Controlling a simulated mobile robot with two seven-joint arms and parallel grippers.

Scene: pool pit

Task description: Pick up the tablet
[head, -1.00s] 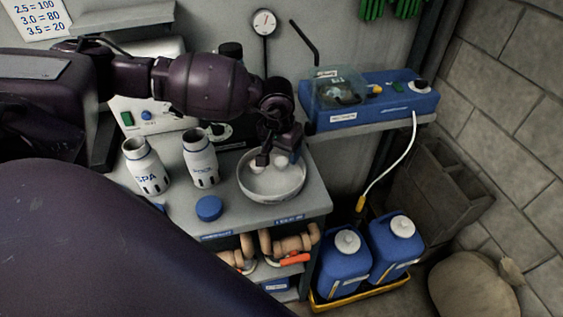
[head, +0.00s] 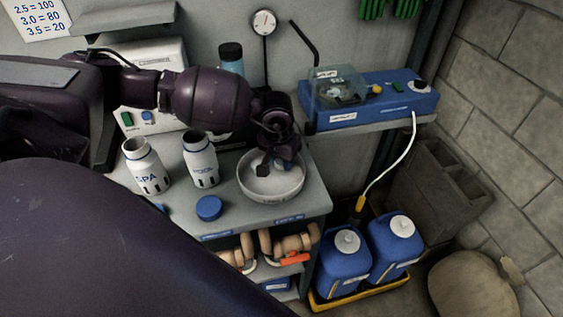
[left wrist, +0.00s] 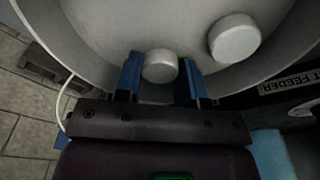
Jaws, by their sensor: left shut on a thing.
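A white round tablet (left wrist: 160,66) sits between the two blue fingertips of my left gripper (left wrist: 161,78) in the left wrist view; the gripper is shut on it. A second white tablet (left wrist: 235,38) lies apart in the same grey-white bowl (left wrist: 95,70). In the head view the bowl (head: 271,197) stands on the bench top near its right end, and my left gripper (head: 272,168) reaches down into it. The gripper partly hides the bowl's inside and the tablets there. My right gripper is not in view.
Two white bottles (head: 147,165) (head: 201,160) and a blue cap (head: 209,208) stand left of the bowl on the bench. A blue device (head: 375,103) sits on a shelf behind to the right. Blue jugs (head: 343,258) stand in a yellow tray below.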

